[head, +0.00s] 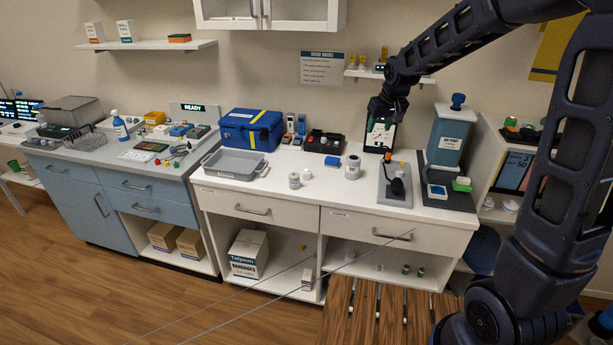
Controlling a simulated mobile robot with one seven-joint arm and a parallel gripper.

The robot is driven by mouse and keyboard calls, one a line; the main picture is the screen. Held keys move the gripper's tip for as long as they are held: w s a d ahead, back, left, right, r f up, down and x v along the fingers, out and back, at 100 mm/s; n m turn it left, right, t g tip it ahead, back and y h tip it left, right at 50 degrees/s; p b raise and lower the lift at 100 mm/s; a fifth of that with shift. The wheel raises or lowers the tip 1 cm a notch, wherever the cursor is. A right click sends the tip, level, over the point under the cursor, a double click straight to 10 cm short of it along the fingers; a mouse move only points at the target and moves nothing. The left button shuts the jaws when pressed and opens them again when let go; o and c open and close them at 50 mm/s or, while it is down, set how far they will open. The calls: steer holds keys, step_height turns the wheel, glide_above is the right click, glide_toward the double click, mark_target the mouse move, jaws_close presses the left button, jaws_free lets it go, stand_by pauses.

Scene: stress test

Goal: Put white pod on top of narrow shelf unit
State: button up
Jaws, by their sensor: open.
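My gripper (379,108) hangs at the end of my raised arm, over the back right of the white counter. It is open, in front of a dark-framed panel, and I see nothing held in it. Several small white things could be the white pod: two squat round ones (294,180) (307,174) and a larger jar-like one (352,167) stand on the counter, left of and below my gripper. Other small white pieces (510,205) lie inside the narrow shelf unit (483,160) at the right. Its top holds dark trays with small items, and my arm hides its right part.
A grey tray (234,166), a blue case (251,130) and a black bin (324,141) stand on the counter. A blue dispenser (450,137) stands between my gripper and the shelf unit. A slatted wooden bench (365,310) is in front.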

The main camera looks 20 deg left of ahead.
steer(key=w+a+f+n, duration=0.25)
steer(key=a+f, duration=0.55)
steer(key=a, duration=0.5)
steer(key=y, duration=0.1)
glide_toward(307, 171)
steer(key=shift+n+g, duration=0.25)
steer(key=shift+g, duration=0.15)
steer(key=x, duration=0.2)
steer(key=w+x, duration=0.1)
steer(key=x, duration=0.1)
steer(key=shift+w+f, duration=0.15)
steer(key=shift+f, duration=0.05)
steer(key=shift+s+x, duration=0.1)
steer(key=shift+x, duration=1.25)
steer(key=shift+s+x, duration=0.15)
steer(key=shift+x, duration=1.15)
steer(key=c, duration=0.8)
